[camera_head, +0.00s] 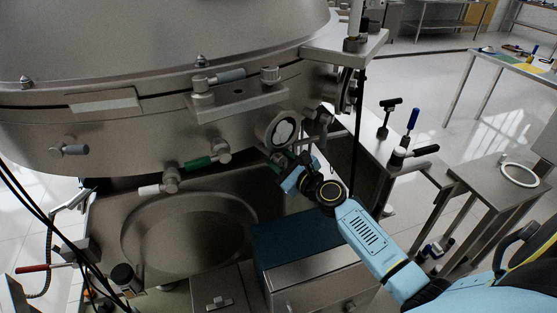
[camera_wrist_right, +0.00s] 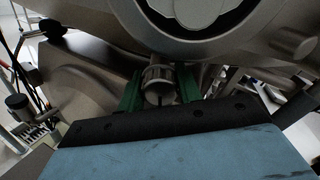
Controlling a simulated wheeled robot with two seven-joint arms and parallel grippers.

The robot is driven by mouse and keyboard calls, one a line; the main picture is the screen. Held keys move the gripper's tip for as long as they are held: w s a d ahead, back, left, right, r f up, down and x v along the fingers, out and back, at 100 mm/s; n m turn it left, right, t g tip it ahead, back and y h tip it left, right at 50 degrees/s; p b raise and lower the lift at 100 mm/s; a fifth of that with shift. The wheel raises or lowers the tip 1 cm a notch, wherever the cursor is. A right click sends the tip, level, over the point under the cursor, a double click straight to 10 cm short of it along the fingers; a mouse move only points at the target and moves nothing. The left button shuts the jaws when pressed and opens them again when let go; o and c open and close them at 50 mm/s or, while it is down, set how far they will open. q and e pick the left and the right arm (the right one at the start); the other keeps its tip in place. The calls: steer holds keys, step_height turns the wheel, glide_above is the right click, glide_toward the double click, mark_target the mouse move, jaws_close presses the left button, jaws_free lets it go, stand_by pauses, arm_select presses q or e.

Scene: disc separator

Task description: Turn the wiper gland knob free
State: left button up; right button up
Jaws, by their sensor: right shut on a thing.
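In the right wrist view a small round ribbed metal knob (camera_wrist_right: 157,80), which looks like the wiper gland knob, sits under the machine's housing. The two green fingers of my right gripper (camera_wrist_right: 160,92) stand on either side of it and are shut on it. In the head view my right gripper (camera_head: 283,160) is up against the underside of the big steel separator (camera_head: 120,140), just below a round sight glass (camera_head: 284,131). The knob itself is hard to make out there, behind the gripper. My left gripper is not in view.
A dark teal box (camera_head: 300,240) stands below. A steel bench (camera_head: 405,172) with upright tools is to the right. Black cables (camera_head: 40,225) hang at the left.

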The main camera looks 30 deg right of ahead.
steer(key=n+b, duration=0.1)
steer(key=n, duration=0.3)
steer(key=shift+n, duration=0.4)
steer(key=n+b, duration=0.1)
steer(key=n, duration=0.2)
steer(key=shift+n, duration=0.3)
steer(key=n, duration=0.3)
steer(key=shift+n, duration=0.3)
steer(key=n, duration=0.3)
steer(key=shift+n, duration=0.3)
steer(key=n, duration=0.4)
steer(key=shift+n, duration=0.3)
steer(key=n+p, duration=0.1)
steer(key=n, duration=0.3)
steer(key=shift+n+p, duration=0.3)
steer(key=shift+p, duration=0.1)
steer(key=n+p, duration=0.1)
steer(key=n, duration=0.3)
steer(key=shift+n+p, duration=0.55)
steer(key=shift+n, duration=1.55)
